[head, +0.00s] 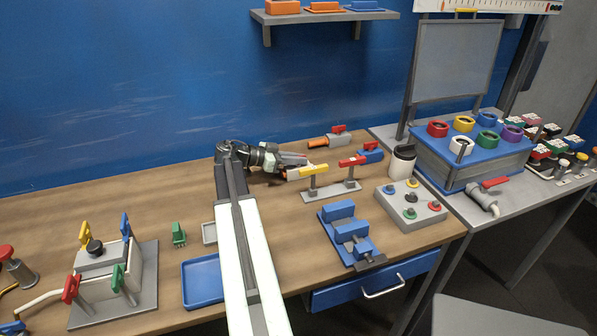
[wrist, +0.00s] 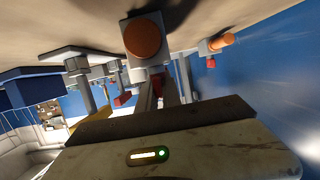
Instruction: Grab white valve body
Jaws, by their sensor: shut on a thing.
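In the wrist view, a pale grey-white valve body (wrist: 142,68) with a round orange end faces the camera, directly at my fingertips (wrist: 158,90). A red part of it shows between the two narrow fingers, and my gripper is shut on it. In the head view my gripper (head: 283,163) is low over the back middle of the wooden table, at the valve's pale and red parts. The arm and gripper hide much of the valve there. I cannot tell whether it touches the table.
A stand with yellow (head: 313,170) and red handles is close on the right. Another valve (head: 338,140) with an orange end and red handle lies behind it. A blue vise (head: 345,232), button box (head: 411,205) and dark-lidded jar (head: 402,160) stand further right. The back left table is clear.

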